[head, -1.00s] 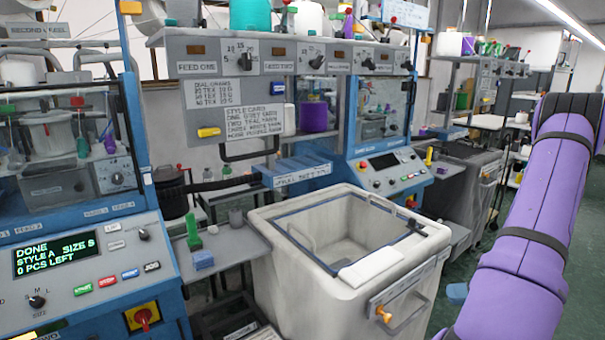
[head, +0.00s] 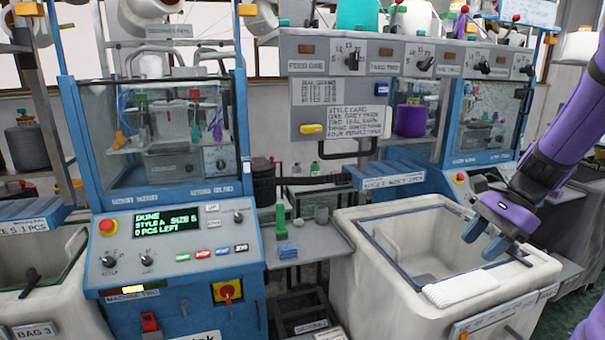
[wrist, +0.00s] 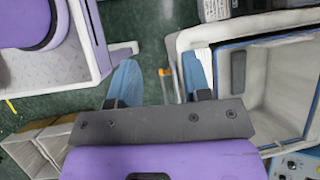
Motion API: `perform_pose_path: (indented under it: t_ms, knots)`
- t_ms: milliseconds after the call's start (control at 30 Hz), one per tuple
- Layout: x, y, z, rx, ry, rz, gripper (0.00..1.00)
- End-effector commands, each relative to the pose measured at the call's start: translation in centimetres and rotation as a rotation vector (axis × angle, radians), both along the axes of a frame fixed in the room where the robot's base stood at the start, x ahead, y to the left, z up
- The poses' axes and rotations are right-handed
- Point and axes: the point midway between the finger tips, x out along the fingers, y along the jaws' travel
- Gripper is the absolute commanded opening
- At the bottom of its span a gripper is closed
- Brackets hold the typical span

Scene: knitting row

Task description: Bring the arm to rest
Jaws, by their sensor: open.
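My purple arm reaches in from the right in the head view. My gripper (head: 483,237) hangs over the right part of a large off-white bin (head: 352,285), pointing down and a little left. Its two blue fingers are apart with nothing between them. In the wrist view my gripper (wrist: 160,85) is also open and empty, with green floor showing between the fingers. The bin (wrist: 180,42) lies right of the fingers there, and a white folded piece (wrist: 196,75) on its rim is close to the right finger. The folded piece (head: 475,285) also shows in the head view.
A blue machine (head: 170,190) stands left of the bin, its screen reading "DONE", "0 PCS LEFT". A small grey shelf (head: 310,240) with a green tool and blue block sits between them. Another bin (head: 75,300) is at far left. Green floor (head: 570,312) is open at lower right.

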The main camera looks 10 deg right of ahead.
Motion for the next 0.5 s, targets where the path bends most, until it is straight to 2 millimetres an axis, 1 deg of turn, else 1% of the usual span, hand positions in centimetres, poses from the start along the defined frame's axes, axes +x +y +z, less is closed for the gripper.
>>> perform_pose_path:
  t_ms: [33, 200, 367, 500]
  knots:
    - [-0.2, 1.3, 1.1, -0.046, -0.037, 0.079, 0.44]
    - [-1.3, 4.9, 3.9, -0.198, -0.155, 0.338, 0.44]
    - [-2.7, 7.9, 6.2, -0.337, -0.27, 0.578, 0.44]
    - [-4.3, 10.2, 8.1, -0.459, -0.376, 0.784, 0.44]
